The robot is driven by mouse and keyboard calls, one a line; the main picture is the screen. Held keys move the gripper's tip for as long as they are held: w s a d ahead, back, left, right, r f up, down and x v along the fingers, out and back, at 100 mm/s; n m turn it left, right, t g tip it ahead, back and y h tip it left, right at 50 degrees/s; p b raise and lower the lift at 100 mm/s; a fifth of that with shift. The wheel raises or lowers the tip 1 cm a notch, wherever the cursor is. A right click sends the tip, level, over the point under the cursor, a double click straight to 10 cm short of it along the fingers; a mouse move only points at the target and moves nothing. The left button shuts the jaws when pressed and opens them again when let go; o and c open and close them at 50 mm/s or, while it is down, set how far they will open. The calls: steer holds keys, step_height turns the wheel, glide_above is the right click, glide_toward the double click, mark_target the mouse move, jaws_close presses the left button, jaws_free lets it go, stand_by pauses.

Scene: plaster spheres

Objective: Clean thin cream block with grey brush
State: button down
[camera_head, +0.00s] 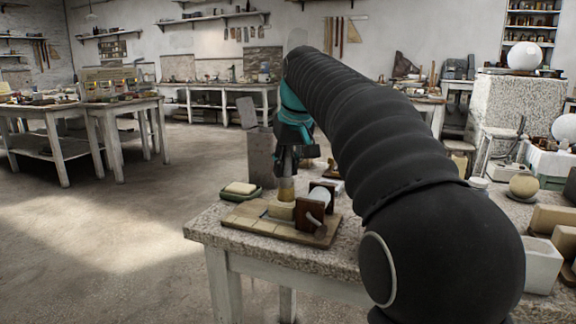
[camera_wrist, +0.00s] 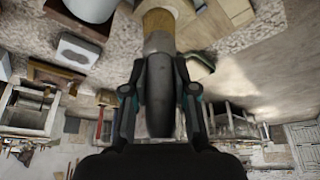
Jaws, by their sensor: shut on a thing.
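My gripper (camera_head: 290,160) is low over the work table and shut on the grey handle of the brush. In the wrist view the grey brush (camera_wrist: 160,95) stands between the fingers, with its pale ferrule and tan bristles pointing away. In the head view the bristles (camera_head: 286,189) point down at flat cream blocks on a wooden board (camera_head: 310,238). A thin cream block (camera_head: 248,210) lies at the board's left. The bristles are at or just above a block; I cannot tell whether they touch.
A green dish (camera_head: 227,195) with a cream bar (camera_head: 241,188) lies behind the board. A brown wooden stand with a white cylinder (camera_head: 320,194) is close to the right of the brush. The table's front left edge (camera_head: 240,258) is near.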

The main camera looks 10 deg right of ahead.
steer(key=shift+s+a+b, duration=0.3)
steer(key=shift+s+a, duration=0.25)
steer(key=shift+s, duration=0.2)
steer(key=shift+s+a+b, duration=0.25)
steer(key=shift+s+a, duration=0.25)
steer(key=shift+s, duration=0.2)
steer(key=shift+w+d+r+p, duration=0.15)
steer(key=shift+w+d+p, duration=0.4)
steer(key=shift+w+p, duration=0.25)
steer(key=shift+w+d, duration=0.9)
steer(key=shift+w, duration=0.25)
steer(key=shift+s+a+r, duration=0.3)
steer(key=shift+s+a, duration=0.1)
steer(key=shift+s, duration=0.1)
steer(key=shift+s+a+r, duration=0.25)
steer(key=shift+s+a, duration=0.1)
steer(key=shift+s, duration=0.15)
